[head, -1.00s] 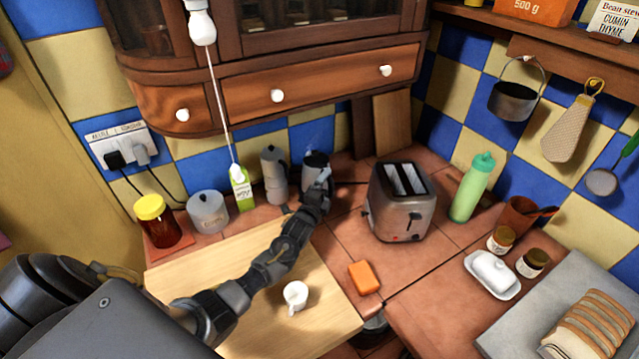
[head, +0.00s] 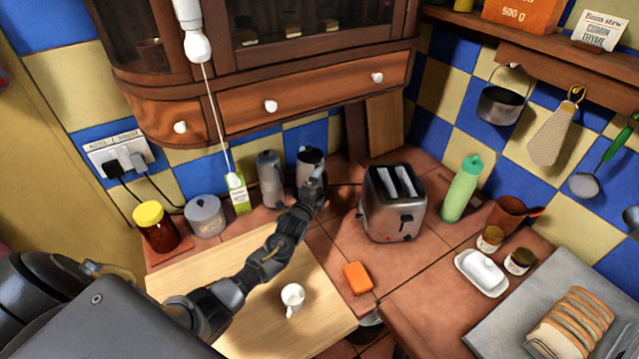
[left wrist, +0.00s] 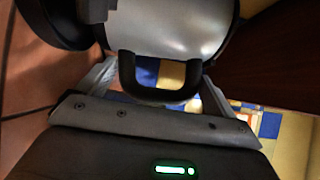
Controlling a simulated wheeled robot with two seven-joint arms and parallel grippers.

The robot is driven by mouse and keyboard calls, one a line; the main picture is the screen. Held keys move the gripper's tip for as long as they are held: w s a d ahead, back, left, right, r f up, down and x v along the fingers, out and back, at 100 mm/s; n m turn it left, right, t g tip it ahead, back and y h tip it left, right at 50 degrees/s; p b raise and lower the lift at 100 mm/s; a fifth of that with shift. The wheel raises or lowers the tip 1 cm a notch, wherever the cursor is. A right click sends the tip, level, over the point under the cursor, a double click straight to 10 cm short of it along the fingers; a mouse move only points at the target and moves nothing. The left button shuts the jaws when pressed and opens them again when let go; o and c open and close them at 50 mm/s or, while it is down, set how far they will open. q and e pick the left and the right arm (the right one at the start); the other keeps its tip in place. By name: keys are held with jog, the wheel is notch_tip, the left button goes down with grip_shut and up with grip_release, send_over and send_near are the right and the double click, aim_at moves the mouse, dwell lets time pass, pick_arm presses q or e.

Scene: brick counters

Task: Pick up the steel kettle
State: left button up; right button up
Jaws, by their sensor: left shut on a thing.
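The steel kettle (head: 309,160) stands upright at the back of the tiled counter, between the moka pot and the toaster, partly covered by my left gripper. My left gripper (head: 319,183) reaches it from the front. In the left wrist view the kettle's shiny body (left wrist: 185,28) fills the top, and its black looped handle (left wrist: 160,92) points towards my palm. The fingers of my left gripper (left wrist: 158,78) lie on either side of the handle and are shut on it. I cannot tell whether the kettle is clear of the counter. My right gripper is not in view.
A toaster (head: 392,207) stands to the right. A white mug (head: 292,295) sits on the wooden board (head: 230,268) below my arm. A pull cord hangs above the carton.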

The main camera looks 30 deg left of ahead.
pick_arm(q)
jog(key=s+d+r+p, duration=0.5)
jog(key=s+r, duration=0.4)
jog(key=s, duration=0.2)
jog(key=shift+s+d+r, duration=0.25)
jog(key=shift+s+d, duration=0.1)
jog(key=shift+d, duration=0.2)
jog(key=shift+s, duration=0.15)
